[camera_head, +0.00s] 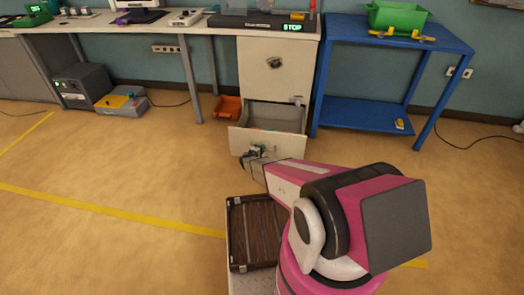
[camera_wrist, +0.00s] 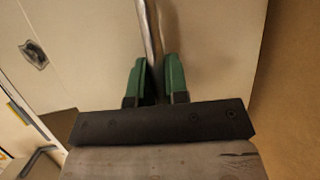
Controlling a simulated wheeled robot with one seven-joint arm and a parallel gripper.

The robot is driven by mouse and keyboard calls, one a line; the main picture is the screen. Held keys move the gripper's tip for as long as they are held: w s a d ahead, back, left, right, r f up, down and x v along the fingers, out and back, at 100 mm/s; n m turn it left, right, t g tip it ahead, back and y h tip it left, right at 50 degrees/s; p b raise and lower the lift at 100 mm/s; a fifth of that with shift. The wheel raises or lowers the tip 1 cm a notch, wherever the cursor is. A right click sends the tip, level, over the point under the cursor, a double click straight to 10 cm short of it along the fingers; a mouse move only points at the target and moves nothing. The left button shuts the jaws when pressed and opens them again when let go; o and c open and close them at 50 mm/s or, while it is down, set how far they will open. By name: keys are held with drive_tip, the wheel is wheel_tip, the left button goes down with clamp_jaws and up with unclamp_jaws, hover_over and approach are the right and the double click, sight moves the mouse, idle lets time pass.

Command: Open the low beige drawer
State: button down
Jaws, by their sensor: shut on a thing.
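The low beige drawer (camera_head: 238,140) stands pulled out from the cabinet under the bench, and its grey inside shows in the head view. Its front also fills much of the wrist view (camera_wrist: 215,60). My gripper (camera_head: 257,152) is at the drawer front. In the wrist view its green fingers (camera_wrist: 154,82) are shut on the metal bar handle (camera_wrist: 150,35) of the drawer. The upper beige front (camera_head: 274,75) with its dark round fitting is flush with the cabinet.
A blue table (camera_head: 367,108) with a green bin (camera_head: 398,17) stands right of the cabinet. An orange tray (camera_head: 228,107) lies on the floor left of it. A dark slatted crate (camera_head: 236,240) is below my arm. The floor at left is open.

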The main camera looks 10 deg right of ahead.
drive_tip(key=c, duration=1.1)
unclamp_jaws()
drive_tip(key=v, duration=1.1)
drive_tip(key=shift+w, duration=0.1)
drive_tip(key=shift+d, duration=0.1)
drive_tip(key=s+d+r+m+g+y, duration=0.1)
drive_tip(key=s+d+r+m+g, duration=0.45)
drive_tip(key=r, duration=0.45)
drive_tip(key=s+d+r+m+g, duration=0.35)
drive_tip(key=s+d+r, duration=0.4)
drive_tip(key=r, duration=0.25)
drive_tip(key=s+a+r+g+y, duration=0.1)
drive_tip(key=s+r+y, duration=0.2)
drive_tip(key=s+r, duration=0.2)
drive_tip(key=s+a+r+m+g+y, duration=0.1)
drive_tip(key=s+r+y, duration=0.2)
drive_tip(key=s+r, duration=0.2)
drive_tip(key=s+a+r+g+y, duration=0.1)
drive_tip(key=s+r+y, duration=0.2)
drive_tip(key=s+r, duration=0.2)
drive_tip(key=shift+s+a+r+m, duration=0.2)
drive_tip(key=shift+s+a+m, duration=0.05)
drive_tip(key=shift+m, duration=0.15)
